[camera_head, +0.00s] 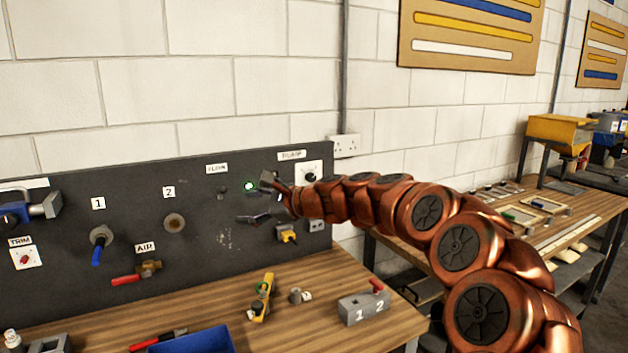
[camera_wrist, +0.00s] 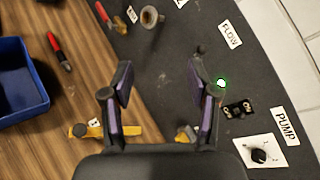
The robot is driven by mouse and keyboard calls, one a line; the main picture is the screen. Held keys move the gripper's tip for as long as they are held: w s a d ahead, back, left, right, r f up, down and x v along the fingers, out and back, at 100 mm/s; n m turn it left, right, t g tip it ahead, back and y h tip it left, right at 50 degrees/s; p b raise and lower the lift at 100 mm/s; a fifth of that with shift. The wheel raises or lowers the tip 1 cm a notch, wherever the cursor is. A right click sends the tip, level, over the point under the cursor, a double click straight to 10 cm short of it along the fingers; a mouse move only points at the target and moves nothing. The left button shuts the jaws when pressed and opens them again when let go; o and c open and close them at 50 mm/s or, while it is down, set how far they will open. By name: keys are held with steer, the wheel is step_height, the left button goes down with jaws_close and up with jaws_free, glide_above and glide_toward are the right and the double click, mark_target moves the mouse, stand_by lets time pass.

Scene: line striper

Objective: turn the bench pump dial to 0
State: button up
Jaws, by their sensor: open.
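The pump dial is a black knob (camera_head: 311,177) on a white square plate at the right end of the dark panel, beside the PUMP label (camera_head: 292,155). In the wrist view the knob (camera_wrist: 259,156) sits at the lower right on its white plate (camera_wrist: 247,146), near the PUMP label (camera_wrist: 286,125). The markings are too small to read. My gripper (camera_head: 261,199) is open and empty in front of the panel, left of the dial. In the wrist view its two fingers (camera_wrist: 161,82) are spread with nothing between them, and the dial lies outside them to the right.
A lit green lamp (camera_head: 250,186) and a black ON switch (camera_wrist: 237,109) are near the right finger. A yellow plug (camera_head: 288,236) sits below on the panel. The wooden bench (camera_head: 215,305) holds a blue bin (camera_head: 195,341), a yellow tool (camera_head: 262,298) and a grey block (camera_head: 362,308).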

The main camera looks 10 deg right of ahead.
steer(key=w+d+m+t+h, duration=0.1)
steer(key=w+d+m+t, duration=0.55)
steer(key=w, duration=0.55)
steer(key=m+t+h, duration=0.2)
steer(key=m+h, duration=0.4)
steer(key=m, duration=0.4)
glide_toward(313, 179)
steer(key=w, duration=0.1)
steer(key=shift+n, duration=0.25)
steer(key=shift+a+p+x, duration=0.1)
steer(key=shift+p+x, duration=0.85)
steer(key=shift+x, duration=0.35)
steer(key=shift+a+p+x, duration=0.15)
steer(key=shift+p+x, duration=0.75)
steer(key=shift+x, duration=0.35)
steer(key=shift+p+x, duration=0.75)
steer(key=shift+x, duration=0.2)
steer(key=shift+w+a, duration=0.15)
steer(key=shift+w, duration=0.2)
steer(key=shift+c, duration=0.5)
jaws_close()
